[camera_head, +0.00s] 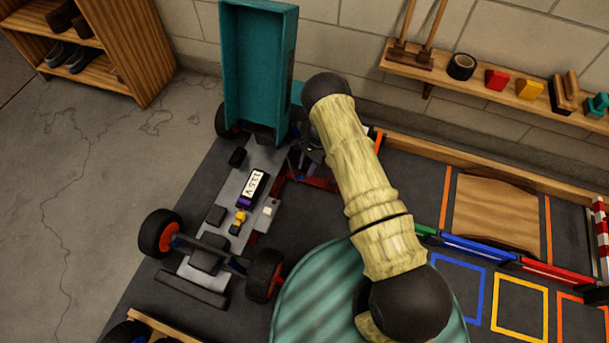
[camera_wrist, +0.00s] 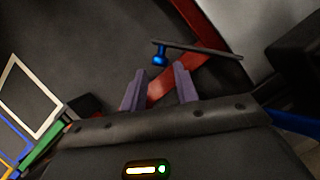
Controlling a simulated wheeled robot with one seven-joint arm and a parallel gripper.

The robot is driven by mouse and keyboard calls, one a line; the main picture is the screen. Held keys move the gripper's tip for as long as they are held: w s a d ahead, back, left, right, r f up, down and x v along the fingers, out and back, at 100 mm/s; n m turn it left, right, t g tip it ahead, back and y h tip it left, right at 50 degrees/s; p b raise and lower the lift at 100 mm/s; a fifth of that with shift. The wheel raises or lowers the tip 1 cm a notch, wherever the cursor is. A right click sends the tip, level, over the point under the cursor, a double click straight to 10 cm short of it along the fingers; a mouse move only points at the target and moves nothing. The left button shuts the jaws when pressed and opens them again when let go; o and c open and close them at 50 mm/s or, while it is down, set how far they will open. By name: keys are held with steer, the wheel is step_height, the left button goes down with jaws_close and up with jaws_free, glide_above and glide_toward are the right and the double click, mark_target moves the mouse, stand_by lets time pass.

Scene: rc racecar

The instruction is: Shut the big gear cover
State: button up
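The RC car's chassis (camera_head: 228,215) lies on a dark mat, with orange-hubbed wheels and a white battery label showing. A teal shell (camera_head: 262,70) stands upright at the car's far end, swung open. I cannot tell for certain which part is the big gear cover. My gripper (camera_wrist: 160,85) has its two purple fingers apart in the wrist view, with nothing seen between them. Beyond the fingers are a red bar (camera_wrist: 160,92), a blue knob (camera_wrist: 160,57) and a thin grey strip (camera_wrist: 205,49). In the head view my arm partly hides the gripper beside the chassis's right side.
A wooden wall shelf (camera_head: 480,82) holds tape and coloured blocks at the back right. A wooden ramp (camera_head: 496,212), coloured barriers (camera_head: 480,248) and outlined squares (camera_head: 519,307) lie to the right. A shoe rack (camera_head: 110,45) stands at upper left. The floor left of the car is clear.

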steer(key=b+x, duration=0.1)
steer(key=x, duration=0.2)
jaws_close()
steer(key=shift+a, duration=0.15)
